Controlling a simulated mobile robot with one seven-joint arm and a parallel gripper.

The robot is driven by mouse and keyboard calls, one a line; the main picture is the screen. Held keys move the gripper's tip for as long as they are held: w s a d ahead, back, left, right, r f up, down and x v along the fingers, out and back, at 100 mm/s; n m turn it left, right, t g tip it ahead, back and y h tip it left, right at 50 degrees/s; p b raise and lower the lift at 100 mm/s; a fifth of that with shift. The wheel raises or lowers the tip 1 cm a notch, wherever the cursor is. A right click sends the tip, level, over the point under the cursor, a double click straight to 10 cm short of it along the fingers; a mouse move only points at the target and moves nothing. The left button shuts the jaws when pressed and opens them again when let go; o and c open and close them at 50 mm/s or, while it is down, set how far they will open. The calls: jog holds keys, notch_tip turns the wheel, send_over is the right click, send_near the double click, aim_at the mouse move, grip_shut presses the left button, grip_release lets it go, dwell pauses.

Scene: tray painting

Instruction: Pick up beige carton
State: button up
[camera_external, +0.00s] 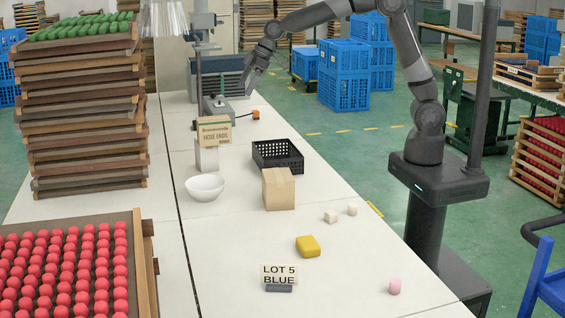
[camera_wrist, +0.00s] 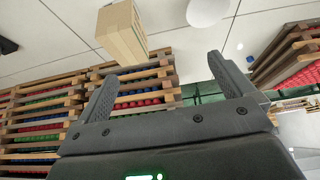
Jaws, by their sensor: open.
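The beige carton (camera_external: 278,190) stands upright on the white table in the external view, in front of the black crate. It also shows at the top of the wrist view (camera_wrist: 122,35), tilted in the picture, beyond my fingers and clear of them. My gripper (camera_external: 247,90) hangs small and distant over the far part of the table, well behind the carton. In the wrist view my gripper's two fingers (camera_wrist: 164,86) are spread wide with nothing between them.
A black crate (camera_external: 258,162) stands just behind the carton, with a white bowl (camera_external: 205,190) to its left. A yellow block (camera_external: 308,246), white cubes (camera_external: 331,217) and a lot sign (camera_external: 279,274) lie nearer. Stacked trays (camera_external: 85,130) rise at left.

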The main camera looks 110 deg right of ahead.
send_near(214, 118)
jog(key=shift+w+a+f, duration=0.4)
jog(key=shift+a+f, duration=0.15)
jog(key=shift+a, duration=0.05)
jog(key=x, duration=0.4)
jog(key=shift+w+f, duration=0.25)
jog(key=shift+f, duration=0.05)
jog(key=shift+d+x, duration=0.1)
jog(key=shift+x, duration=1.45)
jog(key=shift+d+x, duration=0.15)
jog(key=shift+x, duration=1.45)
jog(key=shift+f, duration=0.25)
jog(key=shift+c, duration=0.4)
jog(key=shift+r, duration=0.1)
jog(key=c, duration=1.6)
jog(key=shift+r, duration=0.1)
